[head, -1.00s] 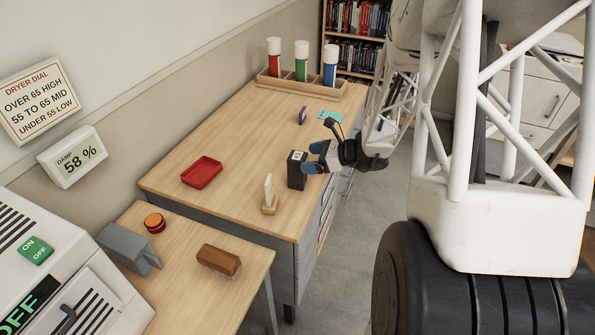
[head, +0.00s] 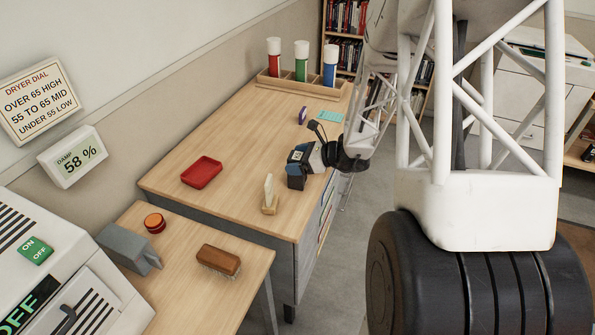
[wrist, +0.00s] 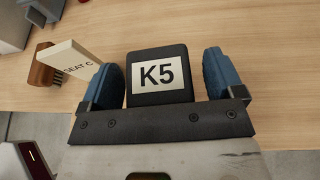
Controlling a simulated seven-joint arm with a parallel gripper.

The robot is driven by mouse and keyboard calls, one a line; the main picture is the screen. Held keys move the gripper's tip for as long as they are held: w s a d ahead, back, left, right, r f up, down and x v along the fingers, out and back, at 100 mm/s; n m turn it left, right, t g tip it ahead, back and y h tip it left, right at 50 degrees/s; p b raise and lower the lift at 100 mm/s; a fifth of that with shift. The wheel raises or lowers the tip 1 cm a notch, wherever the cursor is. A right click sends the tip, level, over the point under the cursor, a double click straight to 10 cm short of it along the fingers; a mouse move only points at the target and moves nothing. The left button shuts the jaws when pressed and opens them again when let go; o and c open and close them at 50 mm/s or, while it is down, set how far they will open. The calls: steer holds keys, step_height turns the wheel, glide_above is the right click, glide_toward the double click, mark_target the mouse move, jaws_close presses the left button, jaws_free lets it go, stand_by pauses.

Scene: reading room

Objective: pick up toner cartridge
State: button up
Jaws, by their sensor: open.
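The toner cartridge appears to be the black upright block (head: 296,183) standing on the wooden desk, with a white label on it. In the wrist view the block (wrist: 160,57) shows the label "K5" and lies between the two blue fingers of my gripper (wrist: 163,72). The jaws are open around it; a small gap shows at the right finger, and I cannot tell whether the left finger touches. In the head view my gripper (head: 306,160) is at the block's upper part and hides some of it.
A cream card in a wooden stand (head: 269,199), marked "SEAT C" in the wrist view (wrist: 78,60), stands close to the block. A red tray (head: 202,172) lies to the left. A purple item (head: 302,115), a teal sheet (head: 331,116) and a tube rack (head: 285,84) are farther back.

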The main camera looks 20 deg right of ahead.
steer(key=shift+c, duration=0.4)
steer(key=c, duration=1.1)
steer(key=shift+r, duration=0.1)
steer(key=shift+r, duration=1.05)
steer(key=shift+s+r, duration=0.4)
steer(key=shift+r, duration=0.3)
steer(key=s+a+r, duration=0.1)
steer(key=s+a, duration=0.2)
steer(key=s, duration=1.2)
steer(key=shift+r, duration=0.15)
